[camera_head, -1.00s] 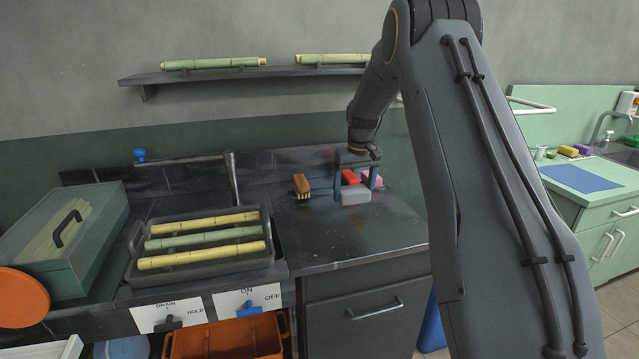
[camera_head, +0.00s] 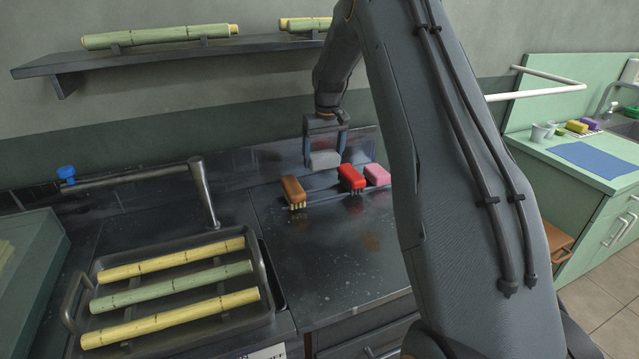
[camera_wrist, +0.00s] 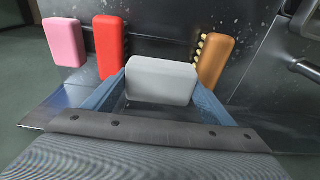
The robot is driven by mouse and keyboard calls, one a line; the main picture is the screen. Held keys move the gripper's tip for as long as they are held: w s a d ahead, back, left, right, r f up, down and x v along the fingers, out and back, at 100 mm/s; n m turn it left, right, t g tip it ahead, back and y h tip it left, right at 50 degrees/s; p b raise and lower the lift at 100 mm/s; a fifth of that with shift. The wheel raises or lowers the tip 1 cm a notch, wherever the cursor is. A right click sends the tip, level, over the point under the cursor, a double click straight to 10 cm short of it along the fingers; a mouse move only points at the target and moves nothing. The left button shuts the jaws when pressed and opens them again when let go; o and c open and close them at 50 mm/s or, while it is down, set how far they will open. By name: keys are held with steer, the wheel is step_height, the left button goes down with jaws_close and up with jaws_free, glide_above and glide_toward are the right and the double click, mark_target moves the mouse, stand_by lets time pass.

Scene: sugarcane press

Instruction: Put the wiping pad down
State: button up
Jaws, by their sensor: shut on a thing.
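The wiping pad is a grey rounded block (camera_head: 324,160). My gripper (camera_head: 326,150) is shut on it near the back of the dark counter (camera_head: 330,250), between the brown brush and the red brush. The wrist view shows the grey pad (camera_wrist: 161,81) between the two blue fingers. It appears held above the counter, close to the back wall; the exact gap is hard to tell.
A brown brush (camera_head: 293,191) stands left of the pad, a red brush (camera_head: 351,177) and a pink block (camera_head: 377,175) right of it. The counter's front is clear.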

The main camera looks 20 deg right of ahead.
step_height(320, 180, down, 9)
steer(key=p, duration=0.2)
steer(key=shift+s+r+p, duration=0.15)
steer(key=shift+r+p, duration=0.05)
steer(key=shift+p, duration=0.15)
steer(key=shift+f, duration=0.2)
steer(key=shift+f+b, duration=0.45)
steer(key=shift+f, duration=0.2)
steer(key=o, duration=0.7)
steer(key=shift+o, duration=0.2)
